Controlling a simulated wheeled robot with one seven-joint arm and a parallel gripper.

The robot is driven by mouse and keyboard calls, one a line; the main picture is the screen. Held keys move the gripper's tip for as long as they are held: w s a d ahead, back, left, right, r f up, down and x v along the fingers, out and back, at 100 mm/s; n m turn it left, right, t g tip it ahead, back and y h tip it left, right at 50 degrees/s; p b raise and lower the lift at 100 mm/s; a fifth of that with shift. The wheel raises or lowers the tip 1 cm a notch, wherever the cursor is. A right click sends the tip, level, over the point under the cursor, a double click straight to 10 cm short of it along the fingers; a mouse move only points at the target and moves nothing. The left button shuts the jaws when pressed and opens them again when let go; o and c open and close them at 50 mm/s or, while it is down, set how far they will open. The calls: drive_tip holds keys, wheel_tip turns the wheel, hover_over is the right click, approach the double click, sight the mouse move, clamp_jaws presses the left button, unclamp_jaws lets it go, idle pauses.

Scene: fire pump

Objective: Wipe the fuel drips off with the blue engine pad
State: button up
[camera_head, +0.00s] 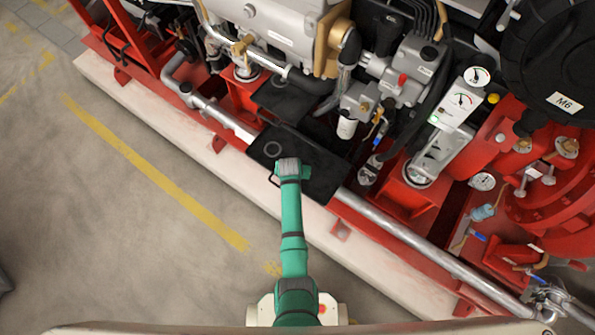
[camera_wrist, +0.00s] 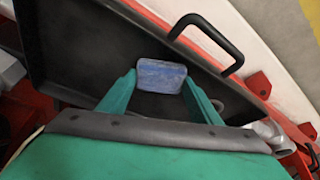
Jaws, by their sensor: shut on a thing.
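The blue engine pad (camera_wrist: 160,76) is a small rounded block with a paler rim, held between the two green fingertips of my gripper (camera_head: 291,174) in the wrist view. My gripper is over a black tray (camera_head: 322,180) with a black handle (camera_wrist: 208,38). Whether the pad touches the tray surface I cannot tell. No fuel drips can be made out clearly on the dark surface. My gripper hides part of the tray.
A second black tray (camera_head: 285,103) lies farther back, below the engine (camera_head: 285,30). A silver pipe (camera_head: 430,253) runs along the red frame beside the tray. Gauges (camera_head: 464,100) and red pump parts stand at the right. The concrete floor (camera_head: 130,220) at left is clear.

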drive_tip(key=shift+s, duration=0.1)
drive_tip(key=shift+r, duration=3.05)
drive_tip(key=shift+r, duration=1.5)
